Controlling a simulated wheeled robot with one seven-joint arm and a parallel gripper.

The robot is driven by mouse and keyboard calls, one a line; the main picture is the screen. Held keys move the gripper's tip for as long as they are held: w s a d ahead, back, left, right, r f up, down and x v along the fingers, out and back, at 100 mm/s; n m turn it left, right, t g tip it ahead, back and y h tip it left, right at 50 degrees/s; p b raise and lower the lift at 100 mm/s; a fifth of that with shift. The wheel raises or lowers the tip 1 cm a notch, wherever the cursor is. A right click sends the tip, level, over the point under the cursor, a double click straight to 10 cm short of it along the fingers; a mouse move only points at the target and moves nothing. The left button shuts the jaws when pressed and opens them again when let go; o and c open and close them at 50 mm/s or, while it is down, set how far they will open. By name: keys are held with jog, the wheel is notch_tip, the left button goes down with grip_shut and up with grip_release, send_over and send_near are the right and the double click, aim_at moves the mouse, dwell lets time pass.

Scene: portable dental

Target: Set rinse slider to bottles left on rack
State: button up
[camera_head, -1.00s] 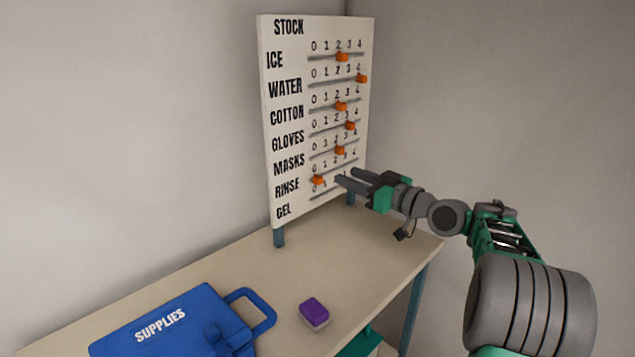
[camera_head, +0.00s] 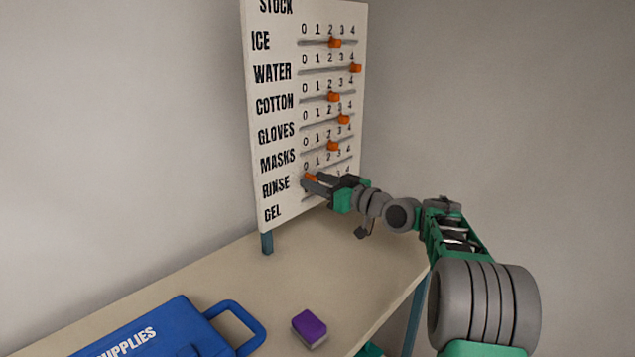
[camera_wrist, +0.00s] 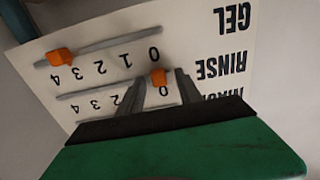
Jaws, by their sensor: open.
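The white STOCK board (camera_head: 262,120) stands on the table with labelled slider rows. The orange rinse slider (camera_wrist: 158,77) sits at 0 on its track in the wrist view, where the board appears upside down. It also shows partly in the head view (camera_head: 311,177), at the left end of its row. My gripper (camera_head: 313,185) is open at the board, with one finger on each side of the rinse slider. I cannot tell whether the fingers touch it. No rack with bottles can be made out.
The gel slider (camera_wrist: 60,57) is at 4, close to the rinse row. The masks slider (camera_head: 333,146) is just above. A blue SUPPLIES case (camera_head: 150,335) and a purple-and-white block (camera_head: 309,327) lie on the table (camera_head: 225,275). The table's right end is bare.

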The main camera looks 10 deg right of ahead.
jog(key=shift+w, duration=0.1)
grip_shut()
dwell(0.4)
dwell(1.0)
